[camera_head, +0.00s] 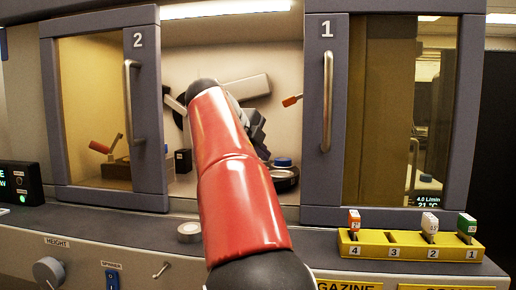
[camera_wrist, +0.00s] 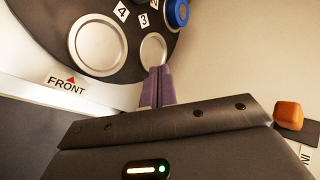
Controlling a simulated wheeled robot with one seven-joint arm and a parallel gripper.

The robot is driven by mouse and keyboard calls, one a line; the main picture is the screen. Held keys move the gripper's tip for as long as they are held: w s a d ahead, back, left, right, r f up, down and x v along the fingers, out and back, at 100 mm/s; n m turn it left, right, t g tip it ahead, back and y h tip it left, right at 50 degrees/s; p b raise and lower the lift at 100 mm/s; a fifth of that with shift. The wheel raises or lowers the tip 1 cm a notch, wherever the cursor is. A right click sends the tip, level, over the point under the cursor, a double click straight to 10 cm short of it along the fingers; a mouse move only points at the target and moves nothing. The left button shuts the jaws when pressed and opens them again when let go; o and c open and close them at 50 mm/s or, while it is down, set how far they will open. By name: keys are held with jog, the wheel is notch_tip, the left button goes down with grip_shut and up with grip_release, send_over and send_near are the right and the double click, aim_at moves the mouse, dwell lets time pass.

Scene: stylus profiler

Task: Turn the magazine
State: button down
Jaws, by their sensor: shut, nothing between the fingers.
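A dark round turntable (camera_wrist: 122,62) with pale round discs, number tags and a blue-rimmed piece (camera_wrist: 177,12) fills the upper left of the wrist view; I take it as the magazine. In the head view it shows as a dark dish (camera_head: 287,183) with a blue top, partly hidden by my arm. My gripper (camera_wrist: 157,72) is shut and empty. Its fingertips overlap the turntable's rim beside one pale disc (camera_wrist: 153,48); I cannot tell whether they touch. In the head view my gripper (camera_head: 258,128) is mostly hidden behind my red arm.
A FRONT mark (camera_wrist: 66,86) with a red arrow lies beside the turntable. An orange knob (camera_wrist: 288,115) is at right. Sliding doors 2 (camera_head: 138,90) and 1 (camera_head: 326,90) flank the opening. A yellow numbered rack (camera_head: 393,237) stands front right.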

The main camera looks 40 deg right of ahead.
aim_at(279, 175)
jog(key=x, duration=0.8)
jog(key=shift+w+d+r+p, duration=0.15)
jog(key=shift+d+p, duration=0.2)
jog(key=shift+d, duration=0.15)
jog(key=shift+w+d+n+t+b, duration=0.1)
jog(key=shift+d+n+t+b, duration=0.2)
jog(key=shift+d+n+t, duration=0.45)
